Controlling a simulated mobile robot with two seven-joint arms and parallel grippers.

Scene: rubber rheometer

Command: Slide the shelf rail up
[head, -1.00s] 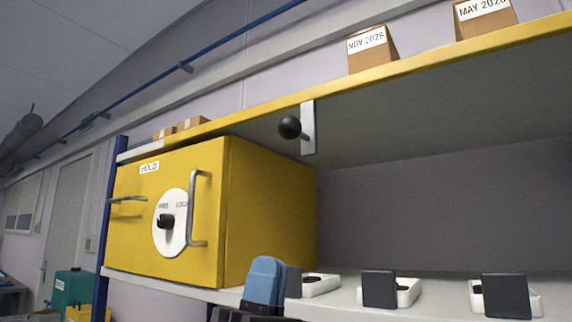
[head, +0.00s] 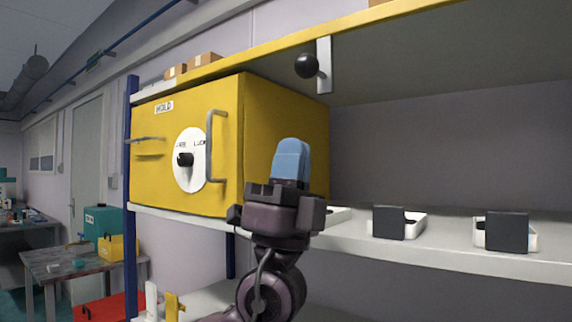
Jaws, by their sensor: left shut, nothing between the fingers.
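The yellow shelf rail (head: 262,56) runs along the front edge of the upper shelf, slanting up to the right. A white bracket (head: 324,72) with a round black knob (head: 306,66) is at this edge, above and right of the yellow mold cabinet (head: 188,150). My left gripper (head: 291,150) has blue fingertips that point up. It is shut and empty, below the knob and apart from it, and overlaps the cabinet's right side in the picture. My right gripper is not in view.
The cabinet has a handle (head: 213,150) and a dial (head: 187,160) on its front. Several white trays with dark fronts, one of them here (head: 421,226), stand on the lower shelf (head: 455,258). The space between the shelves at right is mostly clear.

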